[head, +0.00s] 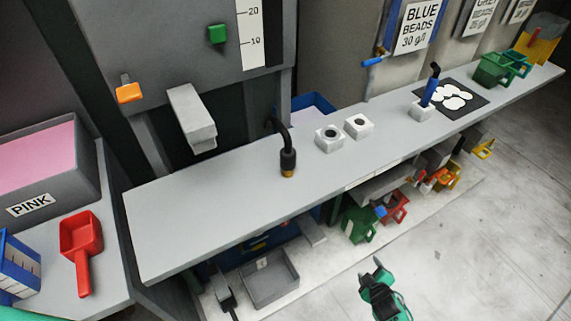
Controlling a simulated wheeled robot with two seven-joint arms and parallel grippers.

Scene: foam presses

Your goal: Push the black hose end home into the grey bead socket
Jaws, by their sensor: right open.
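The black hose end (288,161) has a brass-coloured tip and hangs from a bent black pipe at the back edge of the grey bench. Its tip is over or on the bench top; I cannot tell if it touches. Two pale grey blocks with round dark holes, a left block (329,138) and a right block (358,127), sit to its right with nothing in them. I cannot tell which one is the grey bead socket. My right gripper (371,271) is open and empty, low in the picture in front of the bench, apart from the hose. My left gripper is out of view.
A blue hose end (430,93) stands in a third block (422,112), beside a black mat (473,100) with white discs. Green scoops (493,69) stand further right. The left part of the bench (190,215) is clear. A grey spout (192,118) overhangs the back.

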